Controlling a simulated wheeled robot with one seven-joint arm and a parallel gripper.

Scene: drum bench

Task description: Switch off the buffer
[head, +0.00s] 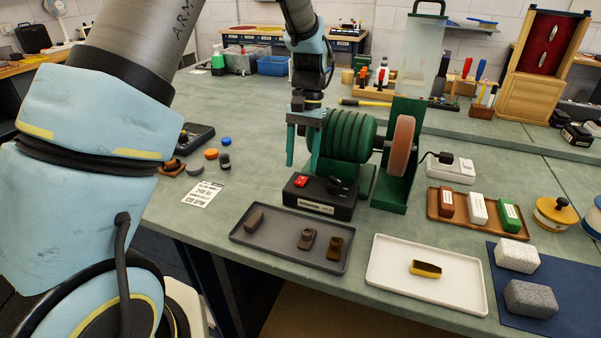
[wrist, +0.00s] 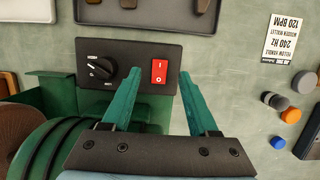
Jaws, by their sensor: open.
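The buffer is a green ribbed motor (head: 345,137) with a tan wheel (head: 402,145) on its right. Its black control box (head: 319,197) stands in front, with a red rocker switch (head: 301,181) and a black knob (head: 337,185). In the wrist view the red switch (wrist: 159,71) is marked I and O, and the knob (wrist: 101,68) is left of it. I cannot tell which side is pressed. My gripper (head: 303,160) is open and empty, pointing down above the box. In the wrist view its fingertips (wrist: 160,76) lie either side of the switch, apart from it.
A dark tray (head: 275,236) with several small brown pieces lies in front of the box. A white tray (head: 385,283) with a yellow-brown block is to its right. A printed card (head: 203,194) and small round pots (head: 211,154) lie left. A clear panel (head: 420,55) rises behind the wheel.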

